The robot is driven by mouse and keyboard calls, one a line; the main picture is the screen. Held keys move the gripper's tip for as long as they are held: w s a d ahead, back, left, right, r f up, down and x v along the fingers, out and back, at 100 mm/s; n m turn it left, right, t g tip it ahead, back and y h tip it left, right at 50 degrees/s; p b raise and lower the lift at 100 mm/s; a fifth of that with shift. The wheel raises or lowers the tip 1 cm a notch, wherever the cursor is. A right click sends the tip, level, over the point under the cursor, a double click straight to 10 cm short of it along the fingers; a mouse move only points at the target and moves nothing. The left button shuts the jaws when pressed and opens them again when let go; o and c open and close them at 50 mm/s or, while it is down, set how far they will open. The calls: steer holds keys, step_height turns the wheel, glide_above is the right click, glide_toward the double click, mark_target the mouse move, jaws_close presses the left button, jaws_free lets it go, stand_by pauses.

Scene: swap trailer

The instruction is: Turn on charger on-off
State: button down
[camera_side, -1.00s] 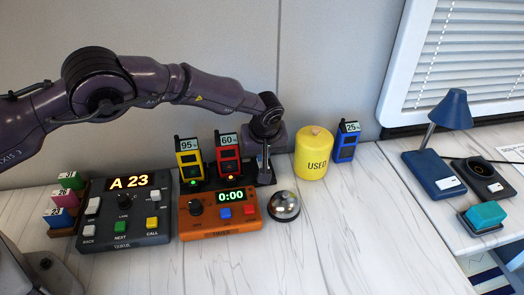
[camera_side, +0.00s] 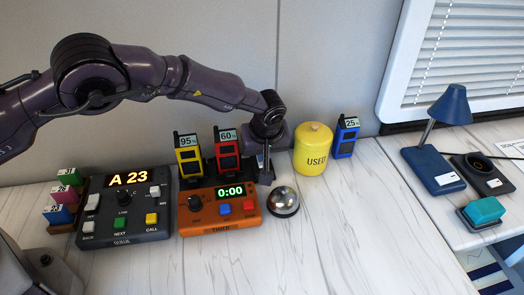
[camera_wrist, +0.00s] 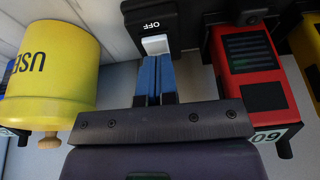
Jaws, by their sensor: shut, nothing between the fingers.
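The charger (camera_side: 191,181) is a black dock behind the orange timer, with a yellow radio (camera_side: 189,158) and a red radio (camera_side: 227,155) standing in it. No indicator lights show on it in the side view. In the wrist view, its black switch housing (camera_wrist: 140,22) reads OFF and carries a white rocker (camera_wrist: 155,45). My gripper (camera_wrist: 155,63) is shut and empty, its blue fingertips at the rocker's near end; whether they touch cannot be told. In the side view my gripper (camera_side: 265,174) is over the charger's right end.
A yellow USED canister (camera_side: 313,150) stands close to the right of my gripper, with a blue radio (camera_side: 346,138) beyond it. The orange timer (camera_side: 205,222) and a silver bell (camera_side: 283,202) stand in front. The table at the front right is clear.

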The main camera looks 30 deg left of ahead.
steer(key=v, duration=1.3)
steer(key=shift+s+d, duration=0.2)
steer(key=shift+s, duration=0.15)
steer(key=shift+w+a+r+t+y, duration=0.15)
steer(key=shift+w+a+t+y, duration=0.25)
steer(key=shift+t, duration=0.1)
steer(key=x, duration=1.4)
steer(key=shift+s+d, duration=0.15)
steer(key=shift+s, duration=0.1)
